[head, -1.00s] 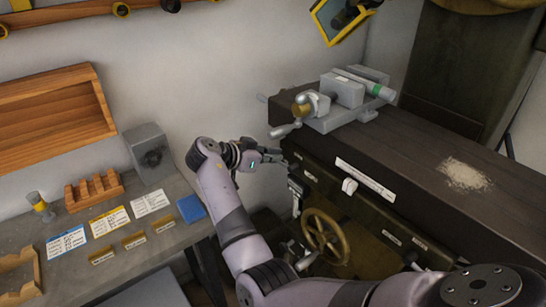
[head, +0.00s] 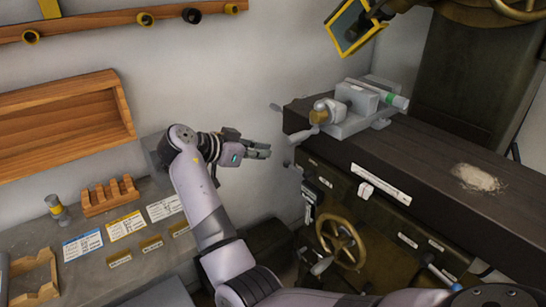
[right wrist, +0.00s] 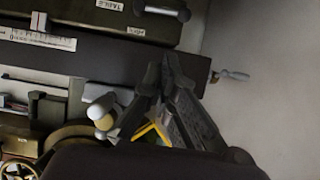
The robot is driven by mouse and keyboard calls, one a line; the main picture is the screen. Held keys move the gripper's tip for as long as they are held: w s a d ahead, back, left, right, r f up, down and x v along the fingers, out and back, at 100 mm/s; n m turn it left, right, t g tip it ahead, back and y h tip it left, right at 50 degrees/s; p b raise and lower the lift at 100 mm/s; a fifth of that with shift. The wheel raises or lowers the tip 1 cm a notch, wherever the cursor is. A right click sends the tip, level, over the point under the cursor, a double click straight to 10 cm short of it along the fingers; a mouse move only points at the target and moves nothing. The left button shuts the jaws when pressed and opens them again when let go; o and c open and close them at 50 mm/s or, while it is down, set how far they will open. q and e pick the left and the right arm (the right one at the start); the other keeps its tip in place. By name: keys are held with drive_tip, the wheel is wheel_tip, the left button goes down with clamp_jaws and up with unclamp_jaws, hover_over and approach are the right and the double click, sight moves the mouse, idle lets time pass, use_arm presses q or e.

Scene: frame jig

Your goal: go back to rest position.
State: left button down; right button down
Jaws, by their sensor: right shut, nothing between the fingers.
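My right gripper (head: 264,151) is in the middle of the head view, its arm coming up from the bottom right. It points right, is shut and holds nothing. It is in the air left of the machine table's vise (head: 360,108), apart from it. In the right wrist view its dark fingers (right wrist: 168,72) are together, with the machine behind them. My left gripper is not in view.
The milling machine's dark table (head: 420,150) fills the right, with a handwheel (head: 340,243) below. The workbench (head: 90,275) at left bears a wooden rack (head: 110,197), cards and a wooden frame (head: 38,278). A wooden shelf (head: 60,128) hangs above.

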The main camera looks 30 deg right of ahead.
drive_tip(key=s+f+n+t+y, duration=0.1)
drive_tip(key=s+f+n+y, duration=0.2)
drive_tip(key=f, duration=0.5)
drive_tip(key=s+f+n, duration=0.3)
drive_tip(key=s+f, duration=0.2)
drive_tip(key=f, duration=0.2)
drive_tip(key=s+f+n+t+y, duration=0.1)
drive_tip(key=s+f+n+y, duration=0.15)
drive_tip(key=s+f, duration=0.4)
drive_tip(key=s+a+f+n+y, duration=0.35)
drive_tip(key=s+a+n, duration=0.2)
drive_tip(key=s, duration=0.45)
drive_tip(key=s+a+f+n+y, duration=0.2)
drive_tip(key=s+a+n+y, duration=0.3)
drive_tip(key=s, duration=0.5)
wheel_tip(320, 180, down, 27)
drive_tip(key=s+a+g+h, duration=0.1)
drive_tip(key=s+d+f+g, duration=0.1)
drive_tip(key=s+d+f, duration=0.1)
drive_tip(key=s+f, duration=1.3)
drive_tip(key=shift+s+d+f+n, duration=0.3)
drive_tip(key=shift+s, duration=0.5)
